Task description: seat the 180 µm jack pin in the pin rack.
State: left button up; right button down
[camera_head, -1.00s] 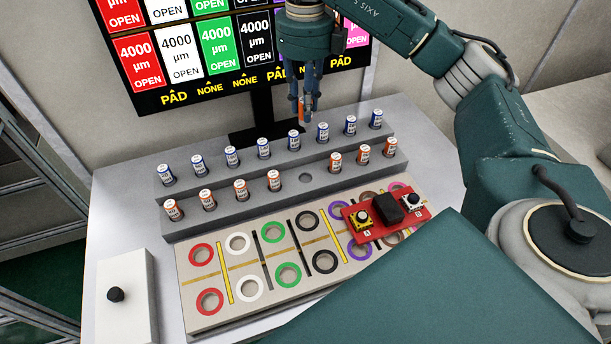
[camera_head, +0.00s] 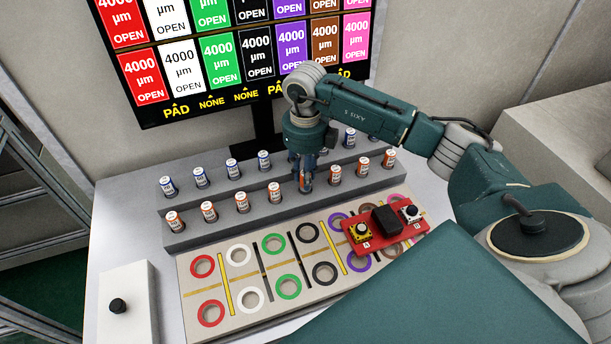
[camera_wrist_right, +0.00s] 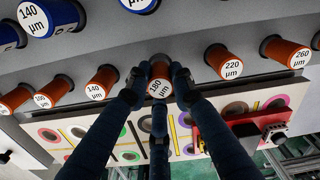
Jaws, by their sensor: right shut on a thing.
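The pin rack (camera_head: 225,227) is a grey two-step block with blue-labelled pins in its back row and orange pins in its front row. My right gripper (camera_head: 306,186) is down at the front row, among the orange pins. In the right wrist view its fingers (camera_wrist_right: 160,96) are shut around the orange 180 µm jack pin (camera_wrist_right: 160,71), whose white label faces the camera. The pin is in line with the front-row pins, at the gap seen there before. The fingers hide its lower end, so I cannot tell how deep it sits. My left gripper is not in view.
Orange pins stand close on both sides, including the 220 µm pin (camera_wrist_right: 226,62). In front lies a board (camera_head: 222,268) with coloured rings, and a red module (camera_head: 384,227) on its right part. A white box with a black knob (camera_head: 118,306) stands front left. A screen (camera_head: 235,55) is behind.

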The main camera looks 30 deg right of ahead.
jog(key=shift+f, duration=0.7)
jog(key=shift+f, duration=0.25)
jog(key=c, duration=1.5)
grip_release()
jog(key=shift+r, duration=0.1)
jog(key=shift+r, duration=0.3)
notch_tip(320, 180, up, 12)
jog(key=shift+f+b, duration=0.15)
jog(key=shift+b, duration=0.9)
